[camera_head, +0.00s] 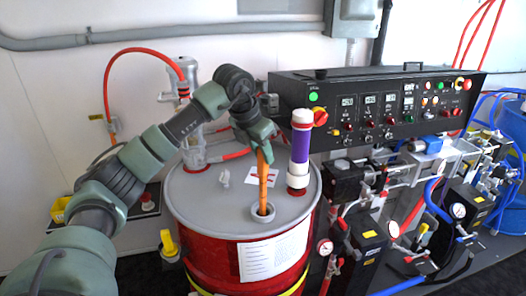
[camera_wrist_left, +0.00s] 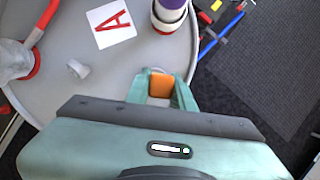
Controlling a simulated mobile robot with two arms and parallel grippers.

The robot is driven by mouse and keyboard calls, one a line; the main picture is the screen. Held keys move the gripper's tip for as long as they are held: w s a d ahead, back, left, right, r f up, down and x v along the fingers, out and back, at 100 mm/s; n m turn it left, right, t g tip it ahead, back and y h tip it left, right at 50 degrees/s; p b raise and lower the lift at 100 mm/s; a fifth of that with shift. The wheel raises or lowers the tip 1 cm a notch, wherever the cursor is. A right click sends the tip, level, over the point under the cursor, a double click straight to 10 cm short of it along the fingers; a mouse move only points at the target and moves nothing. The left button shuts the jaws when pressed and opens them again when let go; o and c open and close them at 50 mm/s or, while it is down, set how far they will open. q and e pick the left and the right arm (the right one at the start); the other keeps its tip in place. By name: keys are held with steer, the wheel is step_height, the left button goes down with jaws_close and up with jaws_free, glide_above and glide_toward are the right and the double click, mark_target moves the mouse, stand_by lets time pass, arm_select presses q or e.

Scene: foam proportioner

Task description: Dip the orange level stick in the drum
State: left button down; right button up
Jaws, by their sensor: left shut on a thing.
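The orange level stick (camera_head: 262,180) stands nearly upright over the drum, its lower end inside the white-rimmed opening (camera_head: 263,217) in the lid. How deep it reaches is hidden. My left gripper (camera_head: 262,143) is shut on the stick's upper part, above the lid. The stick's orange top also shows between the fingers in the left wrist view (camera_wrist_left: 160,86). The red drum (camera_head: 215,262) has a grey lid and a white paper label on its front. My right gripper is not in view.
A purple and white tube (camera_head: 300,150) stands on the lid just right of the stick. A white pump fitting with a red hose (camera_head: 140,50) is at the lid's back left. A black control panel (camera_head: 385,105) and pipework fill the right.

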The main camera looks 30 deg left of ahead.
mark_target(263, 170)
arm_select(q)
steer(key=shift+f+b, duration=2.05)
steer(key=shift+f, duration=1.35)
steer(key=shift+f+b, duration=0.5)
steer(key=shift+f, duration=0.25)
steer(key=shift+r, duration=0.1)
step_height(263, 170, up, 2)
steer(key=shift+r+p, duration=0.15)
steer(key=shift+p, duration=0.9)
step_height(263, 170, up, 24)
steer(key=p, duration=1.6)
